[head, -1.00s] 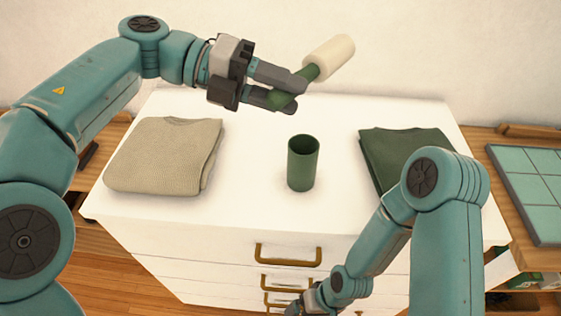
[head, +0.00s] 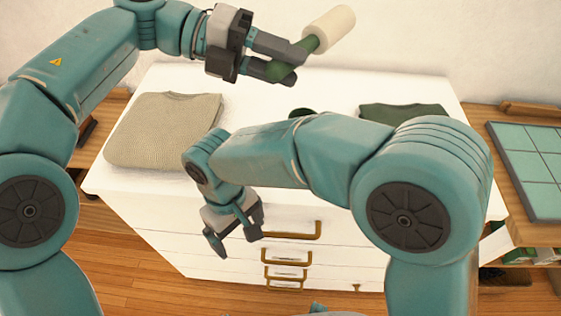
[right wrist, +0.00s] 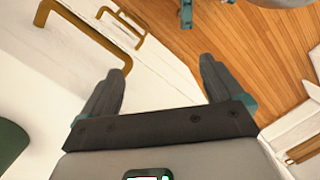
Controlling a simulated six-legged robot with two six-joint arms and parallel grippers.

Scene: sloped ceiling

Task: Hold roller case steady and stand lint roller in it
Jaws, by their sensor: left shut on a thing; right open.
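The lint roller has a white roll (head: 330,28) and a green handle. My left gripper (head: 283,62) is shut on the handle and holds the roller tilted, high above the back of the white dresser. The green roller case stands on the dresser top; only its rim (head: 302,112) shows above my right arm, which hides the rest. My right gripper (head: 234,244) is open and empty, pointing down in front of the dresser's front edge, apart from the case. Its open fingers (right wrist: 160,78) also show in the right wrist view.
A beige folded sweater (head: 165,130) lies at the left of the dresser top (head: 250,88). A dark green folded garment (head: 405,111) lies at the right, partly hidden by my arm. Brass drawer handles (head: 290,231) stick out near my right gripper.

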